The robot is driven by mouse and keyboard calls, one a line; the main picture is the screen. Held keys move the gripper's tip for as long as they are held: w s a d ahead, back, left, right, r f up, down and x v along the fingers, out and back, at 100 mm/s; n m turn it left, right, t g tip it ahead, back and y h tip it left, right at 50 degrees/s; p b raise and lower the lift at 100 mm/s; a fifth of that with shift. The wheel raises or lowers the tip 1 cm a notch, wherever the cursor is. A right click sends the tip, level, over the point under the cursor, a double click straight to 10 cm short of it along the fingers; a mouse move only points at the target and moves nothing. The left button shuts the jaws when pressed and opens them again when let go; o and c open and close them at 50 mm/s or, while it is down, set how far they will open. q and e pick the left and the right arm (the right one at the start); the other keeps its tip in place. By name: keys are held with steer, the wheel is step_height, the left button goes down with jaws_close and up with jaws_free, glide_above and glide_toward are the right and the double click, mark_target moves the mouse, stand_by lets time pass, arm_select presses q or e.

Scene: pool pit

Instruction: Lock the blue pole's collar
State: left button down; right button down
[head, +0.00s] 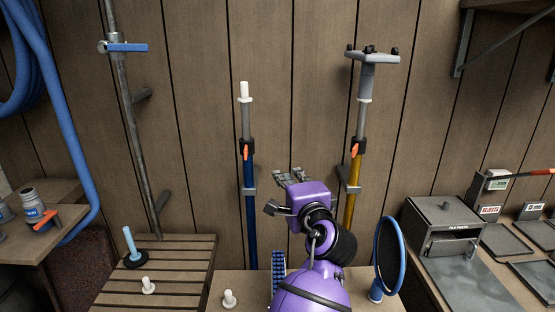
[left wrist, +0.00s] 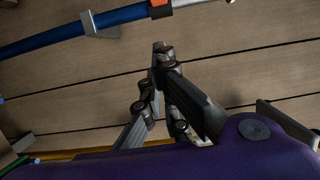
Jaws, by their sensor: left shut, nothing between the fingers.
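The blue pole (head: 251,215) stands upright against the plank wall, with a grey upper tube and white tip. Its black collar (head: 247,146) carries an orange lever (head: 245,153), which lies nearly along the pole. In the left wrist view the blue pole (left wrist: 50,32) crosses the top left, and its orange collar part (left wrist: 160,9) is cut by the top edge. My left gripper (head: 290,174) is shut and empty, right of the blue pole and lower than the collar, apart from both. Its closed fingers show in the left wrist view (left wrist: 160,55). My right gripper is not in view.
A yellow pole (head: 351,195) with a black collar and orange lever stands just right of my left gripper. A wall bracket (head: 249,190) holds the blue pole.

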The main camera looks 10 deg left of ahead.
arm_select(q)
steer(key=shift+r, duration=0.35)
steer(key=shift+w, duration=0.1)
steer(key=w+a+p, duration=0.2)
steer(key=w+a, duration=0.5)
steer(key=a, duration=0.1)
steer(key=shift+w+a, duration=0.25)
steer(key=shift+a, duration=0.1)
steer(key=shift+w+f, duration=0.1)
steer(key=shift+w, duration=0.05)
